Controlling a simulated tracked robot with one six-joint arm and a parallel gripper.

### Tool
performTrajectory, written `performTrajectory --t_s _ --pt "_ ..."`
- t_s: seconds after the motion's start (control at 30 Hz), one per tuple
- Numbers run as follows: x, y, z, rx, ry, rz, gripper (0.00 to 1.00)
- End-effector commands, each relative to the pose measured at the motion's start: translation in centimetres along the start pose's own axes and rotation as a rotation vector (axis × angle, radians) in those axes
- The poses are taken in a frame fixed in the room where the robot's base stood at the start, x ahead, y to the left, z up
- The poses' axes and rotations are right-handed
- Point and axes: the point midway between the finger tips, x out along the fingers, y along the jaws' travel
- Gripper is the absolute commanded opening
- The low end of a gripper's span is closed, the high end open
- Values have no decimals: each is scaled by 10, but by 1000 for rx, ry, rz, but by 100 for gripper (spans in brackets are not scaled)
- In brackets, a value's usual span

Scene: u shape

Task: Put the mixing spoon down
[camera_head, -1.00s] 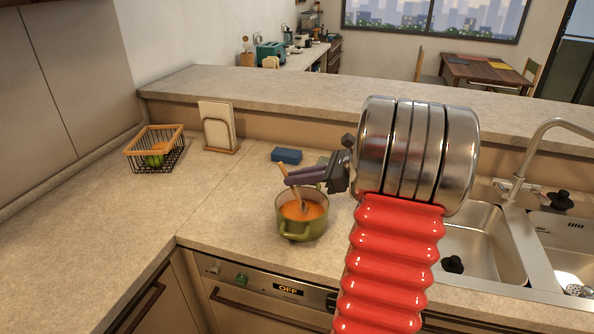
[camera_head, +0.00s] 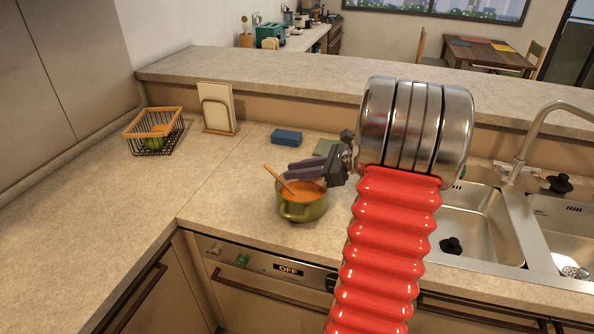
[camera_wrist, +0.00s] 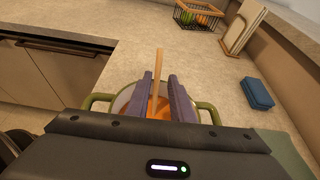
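The wooden mixing spoon (camera_head: 279,178) stands tilted in the green pot (camera_head: 300,212), its handle leaning left over the rim and its lower end hidden in orange soup. My gripper (camera_head: 298,168) is over the pot, its purple fingers apart and just right of the handle. In the wrist view, the spoon handle (camera_wrist: 158,63) rises past the gap between the two fingers (camera_wrist: 161,82), nearer the left one. The fingers are spread and do not appear to clasp it. The pot (camera_wrist: 207,107) is partly hidden there behind the gripper.
A blue sponge (camera_head: 286,137) lies behind the pot. A wire basket with fruit (camera_head: 154,132) and a board rack (camera_head: 218,108) stand to the left. The sink (camera_head: 470,220) is at right.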

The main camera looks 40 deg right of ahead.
Motion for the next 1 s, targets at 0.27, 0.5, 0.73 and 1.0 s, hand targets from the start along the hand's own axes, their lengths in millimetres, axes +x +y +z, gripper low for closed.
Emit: performTrajectory --t_s 0.27,0.5,0.73,1.0 --pt "0 0 0 0 0 0 33" --pt "0 0 0 0 0 0 33" --pt "0 0 0 0 0 0 33" --pt "-8 -1 19 -3 0 0 33"
